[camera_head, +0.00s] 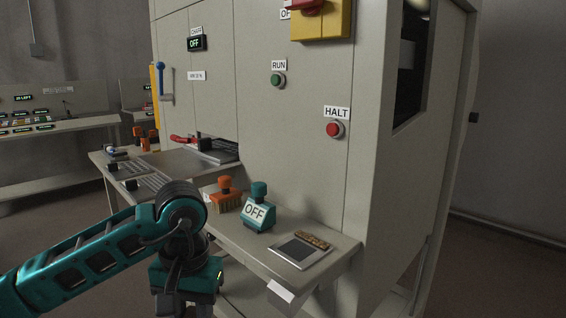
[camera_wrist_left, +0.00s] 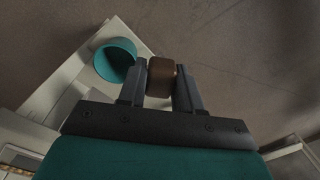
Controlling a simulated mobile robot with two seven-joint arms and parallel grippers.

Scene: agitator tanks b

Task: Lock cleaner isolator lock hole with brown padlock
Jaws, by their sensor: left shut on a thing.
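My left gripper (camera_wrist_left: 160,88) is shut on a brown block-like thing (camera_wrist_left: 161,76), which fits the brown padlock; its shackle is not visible. In the head view my left arm comes in from the left, and its wrist hangs in front of the shelf. The fingers and the brown thing are hidden there. A yellow isolator with a red handle (camera_head: 320,20) is on the cabinet front at the top, cut by the picture edge. No lock hole can be made out, and I cannot tell whether this is the cleaner isolator. My right gripper is not in view.
RUN (camera_head: 278,80) and HALT (camera_head: 334,129) buttons are above. The wrist view shows a teal round thing (camera_wrist_left: 115,58).

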